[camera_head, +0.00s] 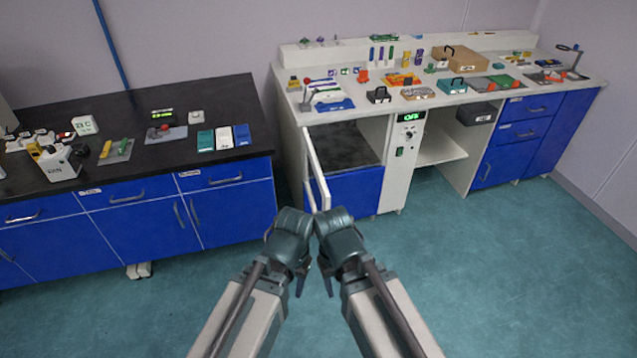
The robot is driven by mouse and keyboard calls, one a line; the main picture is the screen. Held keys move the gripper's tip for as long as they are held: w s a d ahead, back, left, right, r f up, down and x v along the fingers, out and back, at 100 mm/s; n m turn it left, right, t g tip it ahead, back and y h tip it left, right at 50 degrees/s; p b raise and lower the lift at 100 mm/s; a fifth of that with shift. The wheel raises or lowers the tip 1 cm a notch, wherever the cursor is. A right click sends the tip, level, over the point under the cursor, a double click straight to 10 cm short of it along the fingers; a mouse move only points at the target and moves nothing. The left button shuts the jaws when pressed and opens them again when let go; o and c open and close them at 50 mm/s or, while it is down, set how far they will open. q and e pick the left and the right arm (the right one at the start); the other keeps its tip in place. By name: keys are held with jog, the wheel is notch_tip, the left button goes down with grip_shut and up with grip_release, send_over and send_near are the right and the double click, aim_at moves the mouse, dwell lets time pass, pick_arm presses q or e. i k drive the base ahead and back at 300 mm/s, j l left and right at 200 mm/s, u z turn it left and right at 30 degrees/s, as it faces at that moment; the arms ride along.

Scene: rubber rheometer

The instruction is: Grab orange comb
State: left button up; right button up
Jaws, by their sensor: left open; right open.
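I cannot make out a comb shape for certain at this distance. Orange items lie on the white workbench (432,105): a flat orange piece (402,79) near the middle, a small orange-red piece (363,76) left of it, and orange-red pieces (556,76) at the right end. My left gripper (296,268) and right gripper (328,268) are side by side at lower centre, in front of the benches and far from these items. Both are open, with nothing seen in them.
A white-framed cabinet door (316,165) stands open below the white bench's left end. A black-topped bench (150,103) with blue drawers is on the left. A cardboard-brown box (460,58) and a teal box (452,86) stand on the white bench. The green floor (500,270) is clear.

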aim_at(408, 81)
jog(key=z, duration=0.3)
jog(key=i+l+z, duration=0.15)
jog(key=i+z, duration=0.45)
jog(key=i, duration=0.2)
jog(key=i+z, duration=0.1)
jog(key=i, duration=0.5)
jog(key=i+j, duration=0.1)
jog(key=i, duration=0.55)
jog(key=i+j+z, duration=0.15)
jog(key=i, duration=0.45)
